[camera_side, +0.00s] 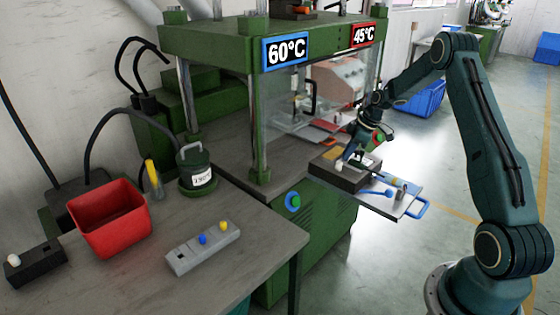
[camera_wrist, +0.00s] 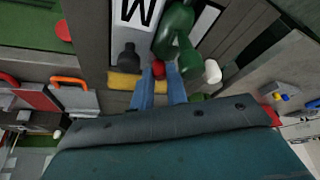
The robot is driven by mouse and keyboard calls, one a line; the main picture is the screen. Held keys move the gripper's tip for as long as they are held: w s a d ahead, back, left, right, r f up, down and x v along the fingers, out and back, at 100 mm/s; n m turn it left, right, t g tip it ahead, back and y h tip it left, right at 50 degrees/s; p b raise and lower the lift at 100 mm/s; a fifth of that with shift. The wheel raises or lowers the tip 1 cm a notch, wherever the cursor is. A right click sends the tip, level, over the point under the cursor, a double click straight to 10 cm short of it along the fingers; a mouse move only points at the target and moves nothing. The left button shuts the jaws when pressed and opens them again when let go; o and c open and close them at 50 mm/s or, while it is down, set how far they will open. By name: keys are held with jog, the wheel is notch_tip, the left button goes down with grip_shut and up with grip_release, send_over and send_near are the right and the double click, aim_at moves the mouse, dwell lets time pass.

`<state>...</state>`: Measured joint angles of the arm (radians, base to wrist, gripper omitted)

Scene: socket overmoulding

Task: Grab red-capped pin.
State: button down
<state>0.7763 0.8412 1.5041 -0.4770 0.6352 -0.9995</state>
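The red-capped pin shows in the wrist view as a round red cap (camera_wrist: 158,69) between the tips of my gripper's two blue fingers (camera_wrist: 159,76). The fingers stand apart, with a gap between them. I cannot tell whether they touch the cap. In the side view, my gripper (camera_side: 354,153) is low over a dark block (camera_side: 348,178) on the press's front tray. The pin cannot be made out there.
Near the fingers are a dark knob (camera_wrist: 128,58) and a white-tipped piece (camera_wrist: 212,71). The tray (camera_side: 402,207) also carries a blue piece and a grey pin. A red bin (camera_side: 108,222) and a grey pin block (camera_side: 204,250) stand on the left table.

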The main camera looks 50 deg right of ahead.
jog(key=shift+r, duration=0.1)
notch_tip(320, 180, up, 20)
dwell(1.0)
jog(key=shift+a, duration=0.1)
dwell(0.4)
